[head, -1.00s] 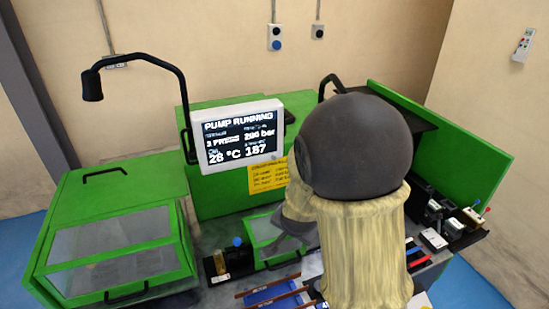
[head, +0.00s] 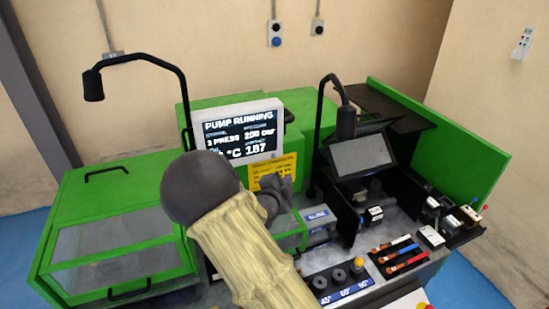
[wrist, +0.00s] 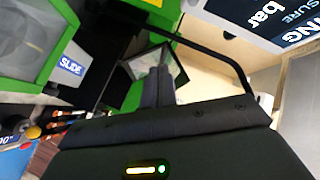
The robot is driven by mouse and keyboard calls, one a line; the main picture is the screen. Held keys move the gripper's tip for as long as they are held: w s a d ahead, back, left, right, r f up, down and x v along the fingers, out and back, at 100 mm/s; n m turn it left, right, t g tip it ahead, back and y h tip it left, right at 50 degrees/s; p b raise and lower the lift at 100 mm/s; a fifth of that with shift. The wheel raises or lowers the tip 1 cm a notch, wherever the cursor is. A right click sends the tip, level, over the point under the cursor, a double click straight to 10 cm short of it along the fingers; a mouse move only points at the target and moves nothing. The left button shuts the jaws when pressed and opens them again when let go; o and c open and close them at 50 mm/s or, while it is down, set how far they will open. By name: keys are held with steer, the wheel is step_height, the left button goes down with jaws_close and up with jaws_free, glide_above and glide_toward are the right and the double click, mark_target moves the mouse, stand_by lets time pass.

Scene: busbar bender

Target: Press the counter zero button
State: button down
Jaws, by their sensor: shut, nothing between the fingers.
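The counter display (head: 238,134) is a white-framed screen reading PUMP RUNNING, with 187 at the lower right; part of its lower left is covered by my arm. I cannot pick out a button marked counter zero in either view. My gripper (head: 286,184) is in front of the yellow notice (head: 270,172) below the screen, right of my arm. In the wrist view my gripper (wrist: 158,72) shows two dark fingers together, with nothing between them. The screen's edge (wrist: 277,22) is at the top right there.
A green-framed window box (head: 112,243) stands left. The SLIDE label (head: 319,216) is right of my gripper, with dark knobs (head: 339,277) below it. A black lamp (head: 346,122) stands beside a tilted clear panel (head: 362,153). Coloured-handled tools (head: 400,252) lie at right.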

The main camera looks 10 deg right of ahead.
mark_target(274, 156)
steer(key=shift+w, duration=0.15)
steer(key=w+a+p, duration=0.1)
steer(key=w+p, duration=0.1)
steer(key=w, duration=0.6)
steer(key=shift+w+a+p, duration=0.15)
steer(key=shift+a+p, duration=0.2)
steer(key=shift+p, duration=0.05)
steer(key=shift+w, duration=0.1)
stand_by(1.6)
steer(key=shift+w+a, duration=0.1)
steer(key=shift+w, duration=0.2)
steer(key=shift+w+a, duration=0.1)
steer(key=shift+w, duration=0.4)
stand_by(0.8)
stand_by(0.3)
steer(key=shift+s+d+b, duration=0.2)
steer(key=shift+s+b, duration=0.5)
steer(key=shift+s, duration=0.2)
